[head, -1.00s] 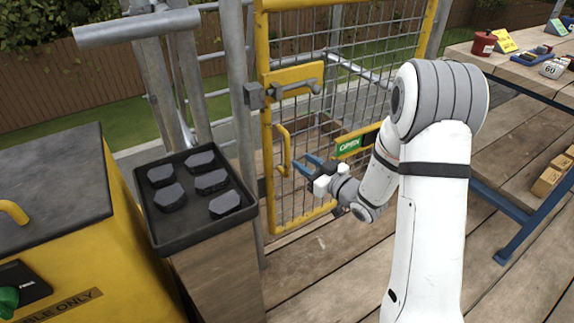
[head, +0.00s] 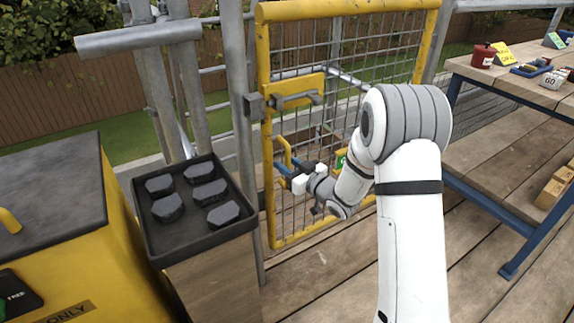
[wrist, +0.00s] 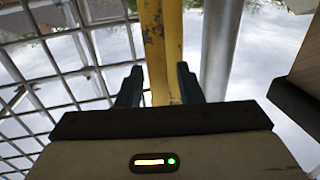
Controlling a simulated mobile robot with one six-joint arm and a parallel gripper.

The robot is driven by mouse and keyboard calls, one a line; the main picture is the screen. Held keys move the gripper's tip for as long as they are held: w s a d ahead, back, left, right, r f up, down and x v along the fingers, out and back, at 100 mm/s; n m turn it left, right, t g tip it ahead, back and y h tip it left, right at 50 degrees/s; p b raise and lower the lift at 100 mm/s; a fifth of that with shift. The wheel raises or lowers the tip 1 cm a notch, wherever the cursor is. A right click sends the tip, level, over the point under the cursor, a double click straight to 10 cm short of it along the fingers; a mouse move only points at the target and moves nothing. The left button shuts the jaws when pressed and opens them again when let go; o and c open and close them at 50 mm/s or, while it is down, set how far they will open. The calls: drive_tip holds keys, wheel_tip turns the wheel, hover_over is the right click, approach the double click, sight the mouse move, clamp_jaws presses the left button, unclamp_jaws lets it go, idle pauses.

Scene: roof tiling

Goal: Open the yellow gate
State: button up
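The yellow gate (head: 347,11) has a tubular frame with grey mesh and looks closed against the grey post. A grey latch lever (head: 297,100) lies roughly level on its yellow plate. Below it is the yellow pull handle (head: 283,143). My gripper (head: 284,171), with blue fingers, is at the lower part of this handle. In the wrist view its two dark fingers (wrist: 158,85) stand apart on either side of a yellow bar (wrist: 162,50), with gaps visible. Contact with the bar cannot be told. A green sign on the gate is mostly hidden by my arm.
A black tray (head: 160,250) of dark blocks stands on a wooden stand left of the gate. A yellow bin with a dark lid (head: 50,175) is further left. A workbench (head: 510,88) with a red can and tools stands at right. Decking in front is partly clear.

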clamp_jaws()
drive_tip(key=shift+s, duration=0.15)
